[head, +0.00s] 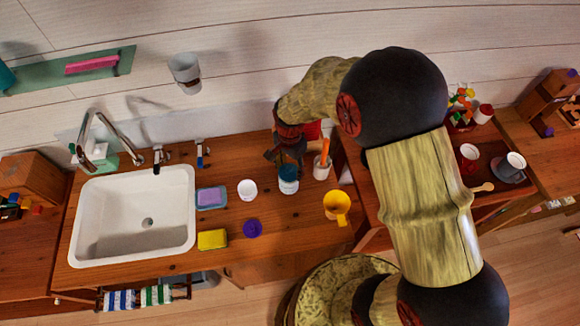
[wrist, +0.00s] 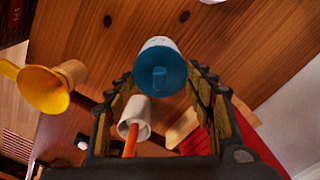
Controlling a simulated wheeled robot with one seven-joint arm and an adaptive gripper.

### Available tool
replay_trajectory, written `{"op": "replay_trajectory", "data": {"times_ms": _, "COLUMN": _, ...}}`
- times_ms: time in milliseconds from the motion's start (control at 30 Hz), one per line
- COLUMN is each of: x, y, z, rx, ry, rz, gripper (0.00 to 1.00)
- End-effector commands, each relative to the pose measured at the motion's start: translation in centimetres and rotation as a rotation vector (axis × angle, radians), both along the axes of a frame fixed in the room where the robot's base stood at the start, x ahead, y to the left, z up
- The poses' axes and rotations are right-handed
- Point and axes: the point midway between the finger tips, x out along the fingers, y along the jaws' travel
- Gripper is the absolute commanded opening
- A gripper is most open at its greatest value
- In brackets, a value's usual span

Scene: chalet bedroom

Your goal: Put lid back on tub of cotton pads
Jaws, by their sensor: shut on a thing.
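My gripper (wrist: 162,82) points down at the counter and is shut on a round blue lid-like piece (wrist: 160,70), which has a small raised part on the face towards the wrist camera. A white edge shows just beyond the blue in the wrist view; I cannot tell whether it is a tub under the lid or touches it. In the head view the blue-and-white thing (head: 288,186) is below my gripper (head: 287,160). A white round container (head: 247,189) stands to its left; its contents are too small to tell.
The sink (head: 135,215) is further left.

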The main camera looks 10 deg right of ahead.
Motion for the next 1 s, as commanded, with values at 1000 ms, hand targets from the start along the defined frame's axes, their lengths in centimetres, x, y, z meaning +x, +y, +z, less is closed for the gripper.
{"op": "replay_trajectory", "data": {"times_ms": 1000, "x": -0.01, "y": -0.01, "z": -0.05, "rx": 0.0, "ry": 0.0, "rz": 0.0, "gripper": 0.76}}
